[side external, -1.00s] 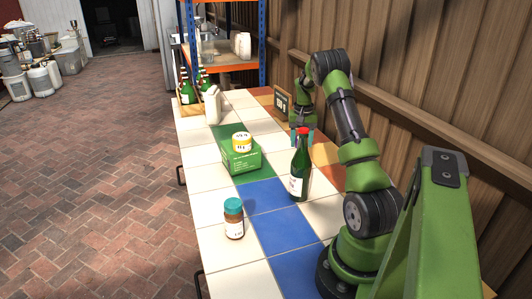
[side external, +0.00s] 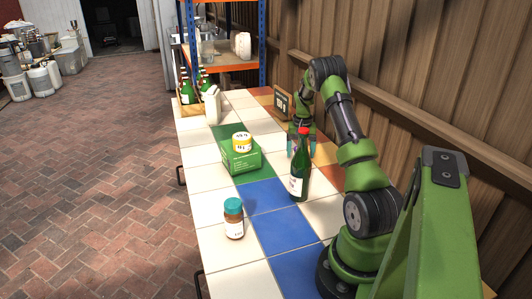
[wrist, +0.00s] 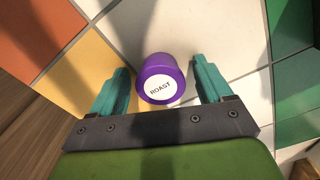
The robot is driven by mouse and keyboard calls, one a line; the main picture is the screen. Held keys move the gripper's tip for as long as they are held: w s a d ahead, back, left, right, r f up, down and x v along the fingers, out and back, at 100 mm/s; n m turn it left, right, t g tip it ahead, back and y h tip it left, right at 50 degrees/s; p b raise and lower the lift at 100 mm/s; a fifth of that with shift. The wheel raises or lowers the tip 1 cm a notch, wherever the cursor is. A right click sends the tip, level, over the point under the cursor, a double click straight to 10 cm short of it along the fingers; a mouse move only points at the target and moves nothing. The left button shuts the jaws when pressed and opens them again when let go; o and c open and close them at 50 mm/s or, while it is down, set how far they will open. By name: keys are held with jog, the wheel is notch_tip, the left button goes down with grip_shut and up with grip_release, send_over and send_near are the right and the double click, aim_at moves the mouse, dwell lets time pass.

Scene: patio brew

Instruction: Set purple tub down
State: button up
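The fingers are spread, with a narrow gap on each side of the tub. The tub appears to be over or on the pale tile; its base is hidden, so contact is not clear. In the side view my gripper (side external: 302,144) is low over the table's far right part, behind the green bottle. I cannot make out the tub there.
A green bottle with a red cap (side external: 300,170) stands nearest my gripper. A green box (side external: 240,162) carries a yellow-and-white tub (side external: 242,142). A brown jar with a teal lid (side external: 233,220) stands in front. A small dark sign (side external: 283,103) and wooden wall (side external: 420,80) lie beyond.

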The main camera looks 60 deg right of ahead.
notch_tip(320, 180, up, 12)
jog(key=w+a+r+n+t, duration=0.2)
jog(key=w+a+r, duration=0.4)
jog(key=a, duration=0.4)
jog(key=a+r+n+t, duration=0.1)
jog(key=a+r, duration=0.3)
jog(key=a, duration=0.5)
jog(key=a+r+n+t, duration=0.1)
jog(key=a+r+n, duration=0.15)
jog(key=a, duration=0.55)
jog(key=s+a+n+t+y, duration=0.1)
jog(key=s+a, duration=0.4)
jog(key=a, duration=0.5)
jog(key=s+a+n+t+y, duration=0.1)
jog(key=s+a, duration=0.4)
jog(key=a, duration=0.5)
jog(key=shift+s+f+n+t, duration=0.35)
jog(key=shift+n+t, duration=0.25)
jog(key=shift+n, duration=0.45)
